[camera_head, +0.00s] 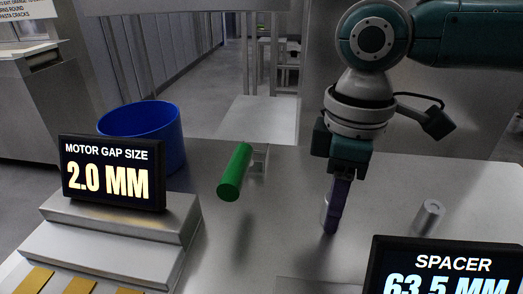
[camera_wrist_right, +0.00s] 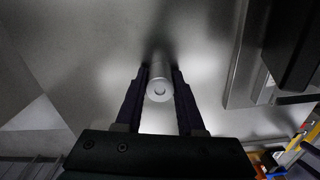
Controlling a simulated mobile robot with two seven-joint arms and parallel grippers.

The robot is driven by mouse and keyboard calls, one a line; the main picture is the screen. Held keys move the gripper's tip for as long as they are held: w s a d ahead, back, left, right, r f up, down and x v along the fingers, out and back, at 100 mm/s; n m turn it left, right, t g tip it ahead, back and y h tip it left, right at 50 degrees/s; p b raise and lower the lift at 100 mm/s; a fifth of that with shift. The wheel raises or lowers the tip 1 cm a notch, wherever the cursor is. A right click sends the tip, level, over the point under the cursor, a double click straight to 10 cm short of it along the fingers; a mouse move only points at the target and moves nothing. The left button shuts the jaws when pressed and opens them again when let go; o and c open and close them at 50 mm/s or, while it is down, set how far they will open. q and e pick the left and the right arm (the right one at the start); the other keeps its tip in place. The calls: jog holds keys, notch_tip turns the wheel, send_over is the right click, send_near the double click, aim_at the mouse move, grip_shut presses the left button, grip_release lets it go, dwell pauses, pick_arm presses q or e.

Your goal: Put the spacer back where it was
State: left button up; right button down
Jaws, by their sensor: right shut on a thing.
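My right gripper (camera_head: 333,212) points down over the steel table (camera_head: 375,225) in the head view. In the right wrist view its two dark fingers (camera_wrist_right: 158,96) are shut on a silver cylindrical spacer (camera_wrist_right: 159,90), one on each side. In the head view the fingers hide most of this spacer; a pale edge shows at their left. I cannot tell whether it touches the table. Another silver cylinder (camera_head: 428,217) stands on the table to the right. A black display (camera_head: 448,265) reading "SPACER 63.5 MM" is at the lower right. My left gripper is not in view.
A green cylinder (camera_head: 235,172) is left of my right gripper, by a small metal block (camera_head: 260,157). A blue bin (camera_head: 150,128) stands behind a display (camera_head: 112,172) reading "MOTOR GAP SIZE 2.0 MM" on a stepped metal block (camera_head: 105,250). Bare table lies between the green cylinder and my gripper.

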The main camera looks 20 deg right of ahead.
jog(key=shift+f, duration=0.1)
jog(key=c, duration=0.5)
grip_release()
notch_tip(320, 180, up, 12)
jog(key=shift+r+p, duration=0.2)
jog(key=shift+p, duration=1)
